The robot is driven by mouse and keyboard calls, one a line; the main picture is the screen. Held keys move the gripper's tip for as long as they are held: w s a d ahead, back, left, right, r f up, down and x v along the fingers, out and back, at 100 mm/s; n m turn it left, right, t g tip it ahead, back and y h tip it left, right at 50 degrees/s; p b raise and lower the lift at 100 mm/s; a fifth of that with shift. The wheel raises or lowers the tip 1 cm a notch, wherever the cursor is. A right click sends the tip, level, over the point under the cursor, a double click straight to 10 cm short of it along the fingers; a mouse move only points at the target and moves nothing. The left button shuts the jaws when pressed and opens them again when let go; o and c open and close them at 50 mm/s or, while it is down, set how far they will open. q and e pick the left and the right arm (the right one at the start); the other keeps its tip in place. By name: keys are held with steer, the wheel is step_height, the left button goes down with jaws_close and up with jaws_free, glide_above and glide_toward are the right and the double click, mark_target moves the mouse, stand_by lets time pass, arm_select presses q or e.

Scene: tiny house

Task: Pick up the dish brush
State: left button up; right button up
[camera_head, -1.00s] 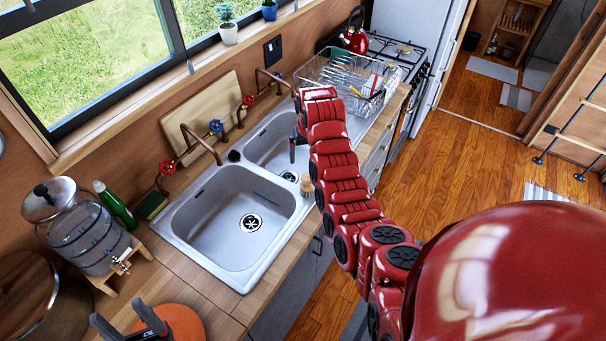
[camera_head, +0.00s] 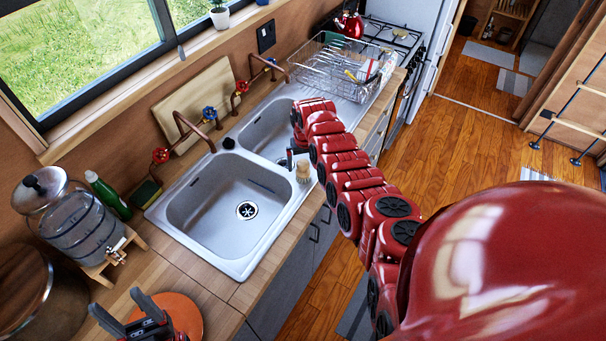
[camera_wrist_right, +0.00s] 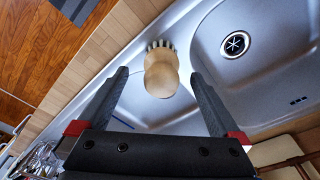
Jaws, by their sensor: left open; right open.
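The dish brush (camera_head: 303,172), with a pale wooden body and short bristles, stands on the sink's front rim beside the divider between the basins. In the right wrist view the brush (camera_wrist_right: 161,76) shows between and just beyond the fingertips, its bristles toward the top of the picture. My right gripper (camera_head: 291,158) is open and empty, close to the brush; its arm hides part of it in the head view. Contact with the brush cannot be told. My left gripper (camera_head: 114,301) is open and empty over the counter at the lower left.
The double sink (camera_head: 165,205) has curved copper taps (camera_head: 185,120) behind it. A wire dish rack (camera_head: 330,72) stands beyond. A glass dispenser (camera_head: 85,230), a green bottle (camera_head: 108,196) and an orange round board (camera_head: 182,312) are at the left.

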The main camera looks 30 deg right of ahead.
mark_target(303, 171)
steer(key=shift+w+f+b, duration=0.25)
steer(key=shift+f+b, duration=1.15)
steer(key=shift+b, duration=0.25)
steer(key=shift+w+f+b, duration=0.2)
steer(key=shift+f+b, duration=1.15)
steer(key=shift+b, duration=0.25)
steer(key=shift+r, duration=0.2)
steer(key=shift+c, duration=0.4)
steer(key=c, duration=1.4)
steer(key=shift+r, duration=0.1)
